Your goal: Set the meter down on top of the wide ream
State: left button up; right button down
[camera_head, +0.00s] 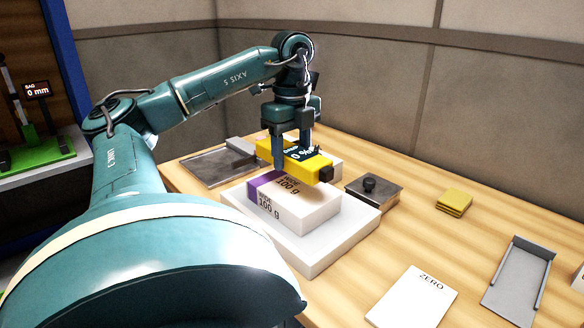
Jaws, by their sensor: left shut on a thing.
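The yellow meter (311,164) with a dark display is held in my left gripper (293,158), whose fingers are shut on its body. The meter is over the wide ream (300,212), a white block with a purple end band and "WIDE 100 g" print. A shadow falls on the ream's top under the meter; I cannot tell whether they touch. The ream lies on a larger white slab (317,262) on the wooden table. Part of the ream's top is hidden by the meter and fingers. My right gripper is not in view.
A grey metal tray (205,167) lies behind the slab at the left. A dark-knobbed metal block (373,192), a yellow pad stack (454,202), a white "ZERO" card (412,298) and a grey channel tray (517,279) lie at the right. Bare wood lies between them.

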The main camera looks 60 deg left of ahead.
aim_at(292, 187)
pick_arm(q)
notch_tip(292, 187, down, 4)
jog(key=shift+f+b, duration=0.15)
jog(key=shift+b, duration=0.2)
jog(key=shift+f, duration=0.15)
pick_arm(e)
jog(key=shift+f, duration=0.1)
pick_arm(q)
jog(key=shift+f, duration=0.2)
jog(key=o, duration=1.2)
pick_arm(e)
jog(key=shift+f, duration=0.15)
pick_arm(q)
notch_tip(292, 187, up, 11)
jog(key=p, duration=0.4)
jog(key=shift+r, duration=0.15)
jog(key=shift+r+p, duration=0.35)
jog(key=shift+p, duration=0.05)
jog(key=shift+r, duration=0.2)
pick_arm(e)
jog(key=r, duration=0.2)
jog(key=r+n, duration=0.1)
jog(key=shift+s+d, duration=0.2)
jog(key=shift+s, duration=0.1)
